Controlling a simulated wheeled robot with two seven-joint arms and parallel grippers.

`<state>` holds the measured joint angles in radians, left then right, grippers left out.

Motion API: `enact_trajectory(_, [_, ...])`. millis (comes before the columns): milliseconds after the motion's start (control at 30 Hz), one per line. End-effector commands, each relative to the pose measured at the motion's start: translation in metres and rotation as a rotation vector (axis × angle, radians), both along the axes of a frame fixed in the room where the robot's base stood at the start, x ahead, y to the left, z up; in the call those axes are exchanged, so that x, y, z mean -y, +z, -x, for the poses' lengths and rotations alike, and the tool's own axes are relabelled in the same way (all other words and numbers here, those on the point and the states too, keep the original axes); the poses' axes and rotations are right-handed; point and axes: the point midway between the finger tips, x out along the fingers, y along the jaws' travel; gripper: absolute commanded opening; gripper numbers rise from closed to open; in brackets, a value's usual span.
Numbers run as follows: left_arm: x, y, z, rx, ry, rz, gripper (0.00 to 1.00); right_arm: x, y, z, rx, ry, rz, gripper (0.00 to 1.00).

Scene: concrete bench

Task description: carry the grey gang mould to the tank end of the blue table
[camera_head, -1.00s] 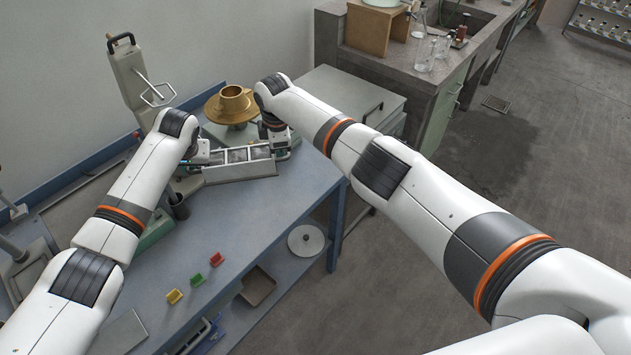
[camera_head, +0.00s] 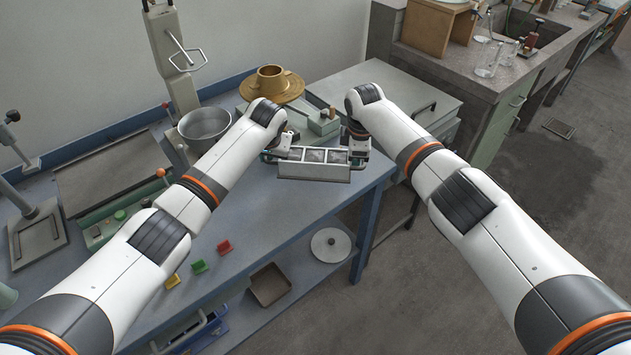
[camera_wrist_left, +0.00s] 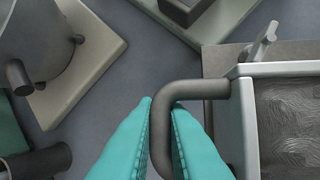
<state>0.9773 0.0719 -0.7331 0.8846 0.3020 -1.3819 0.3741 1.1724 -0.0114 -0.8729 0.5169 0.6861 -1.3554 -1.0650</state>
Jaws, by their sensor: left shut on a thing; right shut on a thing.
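The grey gang mould (camera_head: 314,171) is a long open box with three compartments in a row, filled with a grey, rough-surfaced material. It is at the right end of the blue table (camera_head: 255,215), roughly level; I cannot tell whether it touches the top. My left gripper (camera_head: 273,155) is at its left end. In the left wrist view, the teal fingers (camera_wrist_left: 161,108) are shut on the mould's bent grey handle (camera_wrist_left: 203,89), and the mould's end wall (camera_wrist_left: 236,120) is at the right. My right gripper (camera_head: 357,154) is shut at the mould's right end, its fingertips mostly hidden.
A metal bowl (camera_head: 204,127) is left of my left arm. Red (camera_head: 225,247), green (camera_head: 199,267) and yellow (camera_head: 172,281) pieces lie near the front edge. A grey cabinet (camera_head: 400,85) stands beyond the right end.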

Motion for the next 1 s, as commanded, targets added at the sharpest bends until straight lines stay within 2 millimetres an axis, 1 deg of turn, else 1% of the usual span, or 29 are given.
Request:
enact_trajectory(33, [0.000, 0.005, -0.002, 0.006, 0.000, 0.000, 0.00, 0.000, 0.005, -0.002, 0.006, 0.000, 0.000, 0.00])
enact_trajectory(433, [0.000, 0.001, -0.002, 0.006, 0.000, 0.000, 0.00, 0.000, 0.001, -0.002, 0.005, 0.000, -0.001, 0.00])
enact_trajectory(667, [0.000, -0.008, -0.001, 0.006, 0.000, 0.000, 0.00, 0.000, -0.009, -0.002, 0.005, 0.000, -0.001, 0.00])
enact_trajectory(1000, [0.000, -0.027, -0.001, 0.006, 0.000, 0.000, 0.00, 0.000, -0.027, -0.001, 0.005, 0.000, -0.001, 0.00])
